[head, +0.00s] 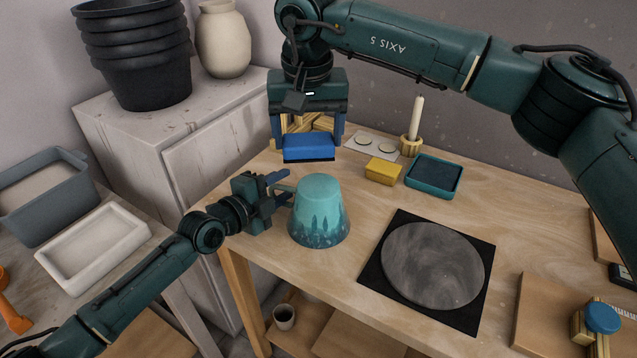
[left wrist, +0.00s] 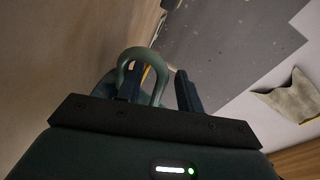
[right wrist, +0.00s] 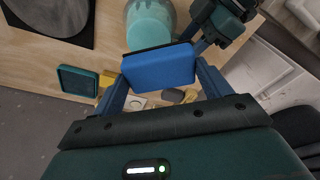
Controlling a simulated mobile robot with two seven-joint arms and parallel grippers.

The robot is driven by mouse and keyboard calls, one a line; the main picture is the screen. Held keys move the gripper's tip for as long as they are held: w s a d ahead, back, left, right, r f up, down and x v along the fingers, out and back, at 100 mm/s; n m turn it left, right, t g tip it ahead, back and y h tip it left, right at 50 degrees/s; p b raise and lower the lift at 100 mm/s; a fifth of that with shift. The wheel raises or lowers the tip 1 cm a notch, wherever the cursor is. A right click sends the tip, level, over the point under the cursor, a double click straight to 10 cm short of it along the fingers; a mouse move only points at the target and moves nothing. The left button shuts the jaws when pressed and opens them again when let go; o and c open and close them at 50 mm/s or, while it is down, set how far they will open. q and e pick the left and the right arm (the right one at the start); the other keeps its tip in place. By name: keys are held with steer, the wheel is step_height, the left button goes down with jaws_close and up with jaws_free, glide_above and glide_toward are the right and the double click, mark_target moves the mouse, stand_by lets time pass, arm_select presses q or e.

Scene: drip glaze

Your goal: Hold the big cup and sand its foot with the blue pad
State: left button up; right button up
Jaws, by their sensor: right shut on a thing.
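The big cup (head: 318,215) is teal with a darker speckled rim. It stands upside down on the wooden table, foot up, with its handle toward my left gripper. My left gripper (head: 279,188) is open at the handle. In the left wrist view the handle (left wrist: 138,54) loops around one finger, and the other finger stands apart from it. My right gripper (head: 309,140) is shut on the blue pad (head: 309,149), held above and behind the cup, apart from it. In the right wrist view the pad (right wrist: 158,67) sits between the fingers, near the cup (right wrist: 149,24).
A grey disc (head: 433,265) on a black mat lies right of the cup. A yellow sponge (head: 383,171), a teal tray (head: 434,176) and a candle-like stick (head: 416,118) stand behind. A white cabinet (head: 205,120) is at left.

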arm_select(q)
steer(key=v, duration=1.2)
